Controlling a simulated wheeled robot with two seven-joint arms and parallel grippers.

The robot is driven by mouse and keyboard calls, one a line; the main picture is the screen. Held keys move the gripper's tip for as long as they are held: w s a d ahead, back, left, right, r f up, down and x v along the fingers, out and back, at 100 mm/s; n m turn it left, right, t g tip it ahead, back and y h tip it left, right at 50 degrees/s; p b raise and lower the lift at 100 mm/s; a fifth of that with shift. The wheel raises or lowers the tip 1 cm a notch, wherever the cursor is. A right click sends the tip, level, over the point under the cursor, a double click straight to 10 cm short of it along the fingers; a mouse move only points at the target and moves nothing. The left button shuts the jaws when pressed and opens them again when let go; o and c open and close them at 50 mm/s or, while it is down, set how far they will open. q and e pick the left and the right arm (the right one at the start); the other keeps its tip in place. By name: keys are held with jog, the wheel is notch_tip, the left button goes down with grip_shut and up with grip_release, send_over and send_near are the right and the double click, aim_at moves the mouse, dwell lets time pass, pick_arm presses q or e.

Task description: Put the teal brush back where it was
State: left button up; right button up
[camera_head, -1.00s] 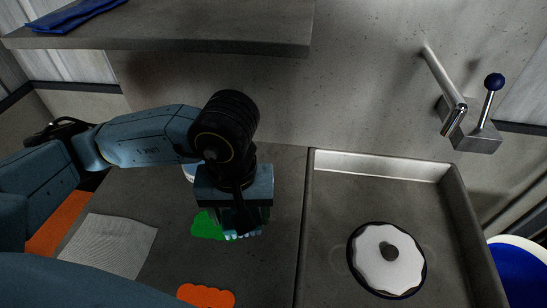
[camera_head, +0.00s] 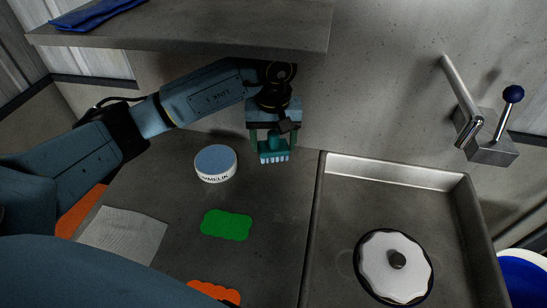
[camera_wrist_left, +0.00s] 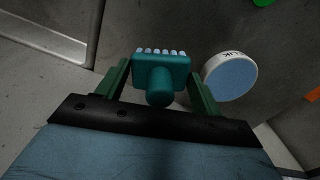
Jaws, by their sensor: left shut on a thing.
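The teal brush (camera_head: 273,152) has pale bristles that point down in the head view. My left gripper (camera_head: 273,146) is shut on it, with one finger on each side, near the back wall beside the sink. In the left wrist view the brush (camera_wrist_left: 161,72) sits between the green fingers of the left gripper (camera_wrist_left: 160,80), its rounded knob toward the camera. The brush appears held above the counter; the exact gap is hard to tell. My right gripper is not in view.
A round white tin (camera_head: 216,164) with a blue-grey top stands left of the brush. A green sponge (camera_head: 227,224), an orange sponge (camera_head: 215,292) and a grey cloth (camera_head: 124,235) lie on the counter. The sink (camera_head: 333,230) holds a white scalloped disc (camera_head: 394,268). A shelf (camera_head: 200,30) overhangs.

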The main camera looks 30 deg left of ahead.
aim_at(273, 159)
pick_arm(q)
jog(key=f, duration=0.5)
jog(key=shift+s+f, duration=0.25)
jog(key=shift+f, duration=0.1)
jog(key=shift+w+f, duration=0.25)
jog(key=shift+f, duration=0.05)
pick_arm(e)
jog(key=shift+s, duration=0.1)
pick_arm(q)
jog(key=shift+f, duration=0.2)
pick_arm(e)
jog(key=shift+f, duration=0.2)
pick_arm(q)
jog(key=o, duration=0.6)
jog(key=shift+c, duration=0.2)
jog(key=o, duration=0.3)
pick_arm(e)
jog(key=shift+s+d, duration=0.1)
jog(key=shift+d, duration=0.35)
pick_arm(q)
jog(key=shift+o, duration=0.2)
jog(key=shift+r, duration=0.1)
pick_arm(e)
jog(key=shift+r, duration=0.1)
